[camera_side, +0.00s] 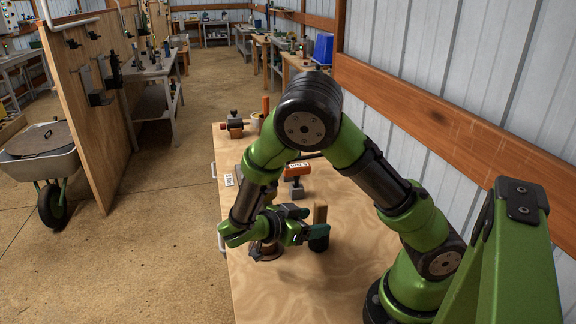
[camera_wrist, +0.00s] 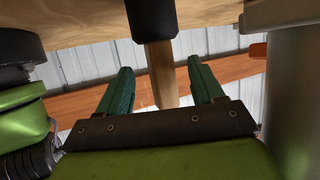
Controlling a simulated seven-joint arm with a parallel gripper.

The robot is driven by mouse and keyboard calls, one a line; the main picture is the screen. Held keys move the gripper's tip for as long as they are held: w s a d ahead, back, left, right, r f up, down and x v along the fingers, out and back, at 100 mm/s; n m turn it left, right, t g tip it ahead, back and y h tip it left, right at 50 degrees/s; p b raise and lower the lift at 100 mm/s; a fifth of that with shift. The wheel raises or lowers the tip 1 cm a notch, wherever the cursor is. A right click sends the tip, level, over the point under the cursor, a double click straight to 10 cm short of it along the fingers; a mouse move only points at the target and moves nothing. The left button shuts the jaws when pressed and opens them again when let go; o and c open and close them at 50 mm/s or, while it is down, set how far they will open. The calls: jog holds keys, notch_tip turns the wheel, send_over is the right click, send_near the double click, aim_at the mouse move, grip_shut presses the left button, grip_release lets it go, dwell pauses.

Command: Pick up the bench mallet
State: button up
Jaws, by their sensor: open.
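The bench mallet stands head-down on the wooden bench, its black head (camera_side: 318,243) on the top and its pale wooden handle (camera_side: 320,213) pointing up. In the wrist view the bench is at the top, with the dark mallet head (camera_wrist: 151,18) there and the wooden handle (camera_wrist: 162,75) hanging down from it. My gripper (camera_wrist: 160,68) is open, with one green finger on each side of the handle and visible gaps between. In the side view my gripper (camera_side: 316,232) is low beside the mallet; its fingers partly cover where handle and head meet.
The bench (camera_side: 310,290) has clear room at its near end. A grey block (camera_side: 290,210) and an orange item (camera_side: 298,169) sit behind. A vise-like tool (camera_side: 234,121) is at the far end. A metal wall runs along the right.

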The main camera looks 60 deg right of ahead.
aim_at(315, 221)
jog(key=x, duration=0.3)
jog(key=shift+s+d+f, duration=0.1)
jog(key=shift+s+d, duration=0.05)
jog(key=shift+d, duration=0.1)
grip_shut()
